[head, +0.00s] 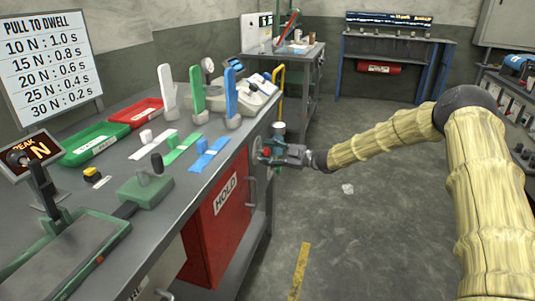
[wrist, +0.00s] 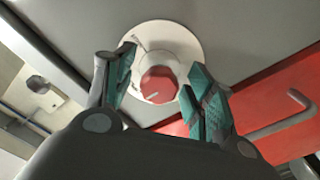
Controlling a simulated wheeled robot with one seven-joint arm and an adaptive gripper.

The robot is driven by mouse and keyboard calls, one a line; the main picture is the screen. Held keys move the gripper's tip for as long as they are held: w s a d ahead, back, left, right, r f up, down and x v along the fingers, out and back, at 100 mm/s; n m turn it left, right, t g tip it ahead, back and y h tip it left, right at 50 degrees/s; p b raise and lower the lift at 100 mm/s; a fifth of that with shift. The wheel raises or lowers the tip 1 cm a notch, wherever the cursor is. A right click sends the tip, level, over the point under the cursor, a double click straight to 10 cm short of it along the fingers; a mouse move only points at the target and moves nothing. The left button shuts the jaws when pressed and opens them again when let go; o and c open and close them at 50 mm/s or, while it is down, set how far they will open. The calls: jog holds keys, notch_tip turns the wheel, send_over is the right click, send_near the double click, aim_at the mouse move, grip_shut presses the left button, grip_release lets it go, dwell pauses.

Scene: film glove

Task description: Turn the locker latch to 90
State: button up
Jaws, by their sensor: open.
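The locker latch is a red faceted knob (wrist: 159,85) on a round pale dial plate (wrist: 178,38) in the wrist view. A short light mark shows on the knob's face, near its lower edge. My gripper (wrist: 162,80) is open, with one teal-padded finger on each side of the knob. A gap shows between the knob and each finger. There the knob is mostly hidden by the gripper.
The locker door's handle (wrist: 283,121) stands out at the right in the wrist view. The grey bench (head: 190,199) carries upright white, green and blue pieces, a red tray (head: 133,113) and a green tray (head: 94,143). The floor (head: 350,235) right of the bench is mostly clear.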

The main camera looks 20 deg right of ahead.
jog(key=c, duration=1)
jog(key=shift+r+m+p, duration=0.15)
jog(key=shift+m+p, duration=0.15)
jog(key=shift+p, duration=0.1)
jog(key=m+p, duration=0.2)
jog(key=shift+a+r+m+p, duration=0.1)
jog(key=shift+m+p, duration=0.2)
jog(key=shift+m, duration=0.1)
jog(key=m+p, duration=0.3)
jog(key=m, duration=0.2)
jog(key=m+p, duration=0.2)
jog(key=m, duration=0.2)
jog(key=shift+m, duration=0.4)
jog(key=shift+m+p, duration=1.1)
jog(key=shift+m, duration=1.2)
